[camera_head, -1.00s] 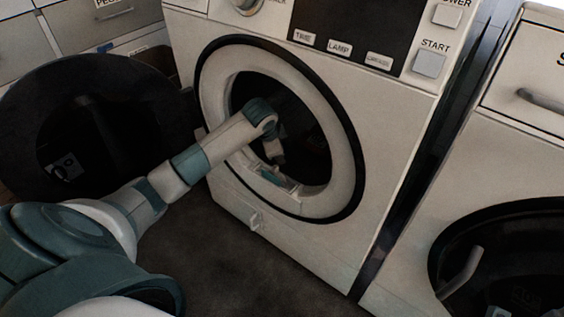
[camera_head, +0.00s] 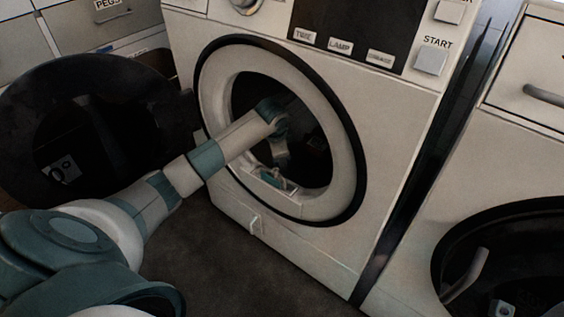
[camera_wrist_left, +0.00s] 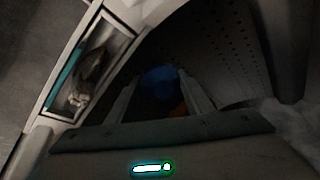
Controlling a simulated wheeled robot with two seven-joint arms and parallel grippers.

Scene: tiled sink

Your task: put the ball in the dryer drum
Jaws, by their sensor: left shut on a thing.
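The ball (camera_wrist_left: 159,84) shows dark blue in the left wrist view, between the two pale fingers of my left gripper (camera_wrist_left: 160,98). The gripper is shut on it. A small orange patch shows just below the blue; I cannot tell whether it belongs to the ball. The dryer drum (camera_wrist_left: 222,48) has a dark perforated wall around and beyond the ball. In the head view my left arm reaches through the round opening into the dark drum (camera_head: 309,165). The ball and fingertips cannot be made out there. My right gripper is in neither view.
The round dryer door (camera_head: 70,100) stands open at the left. The white rim (camera_head: 341,170) surrounds the arm. A lint slot (camera_head: 274,180) sits in its lower edge, also visible in the wrist view (camera_wrist_left: 93,66). A second machine (camera_head: 505,150) stands at the right.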

